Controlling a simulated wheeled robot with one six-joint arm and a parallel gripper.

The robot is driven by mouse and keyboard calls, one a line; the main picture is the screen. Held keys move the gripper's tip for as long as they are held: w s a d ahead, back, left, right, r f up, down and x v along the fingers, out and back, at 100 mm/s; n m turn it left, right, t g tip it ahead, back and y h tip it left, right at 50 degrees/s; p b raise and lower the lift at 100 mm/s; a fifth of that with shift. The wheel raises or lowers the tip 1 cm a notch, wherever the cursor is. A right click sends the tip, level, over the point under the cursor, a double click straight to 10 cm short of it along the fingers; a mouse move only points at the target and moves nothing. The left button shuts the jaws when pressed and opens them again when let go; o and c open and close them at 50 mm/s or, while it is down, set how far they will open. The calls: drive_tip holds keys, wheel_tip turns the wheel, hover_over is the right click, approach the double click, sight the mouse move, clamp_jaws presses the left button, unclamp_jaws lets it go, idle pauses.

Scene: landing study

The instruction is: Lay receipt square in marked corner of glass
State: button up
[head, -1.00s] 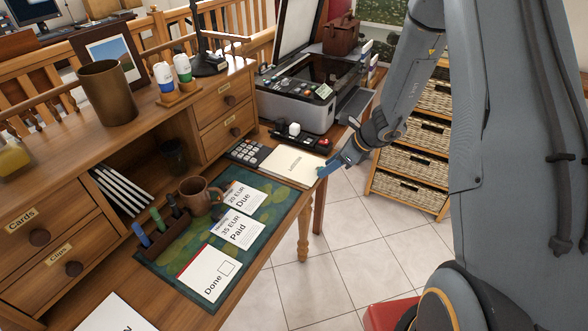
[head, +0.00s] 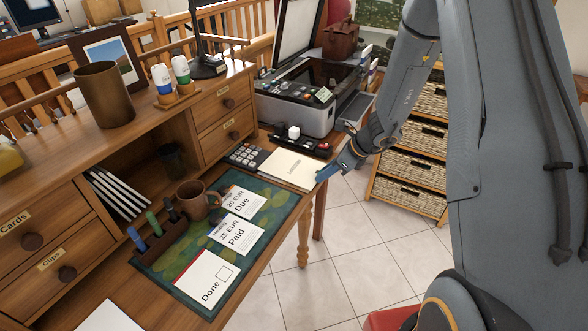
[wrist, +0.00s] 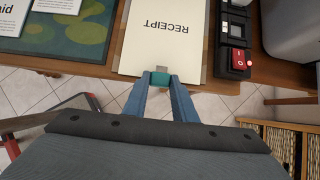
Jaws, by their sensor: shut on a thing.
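The receipt (head: 293,167) is a flat cream sheet on the desk to the right of the calculator, its word upside down in the wrist view (wrist: 165,30). My gripper (wrist: 162,77) is at its near edge, at the desk's front edge, with its blue fingers shut on a small grey and teal tab there. In the head view my gripper (head: 322,174) is at the receipt's right corner. The scanner (head: 300,106) stands behind with its lid raised and its dark glass (head: 332,73) exposed. The marked corner is too small to make out.
A calculator (head: 246,156) and a dark switch box with a red switch (wrist: 236,55) flank the receipt. The green mat (head: 164,266) with cards, a mug (head: 196,200) and a pen holder lie left. Wicker drawers (head: 408,164) stand right. Tiled floor is open in front.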

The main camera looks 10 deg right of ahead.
drive_tip(key=shift+s+f, duration=0.1)
clamp_jaws()
wheel_tip(320, 180, up, 6)
drive_tip(key=p, duration=0.4)
drive_tip(key=shift+p, duration=0.35)
drive_tip(key=shift+a, duration=0.1)
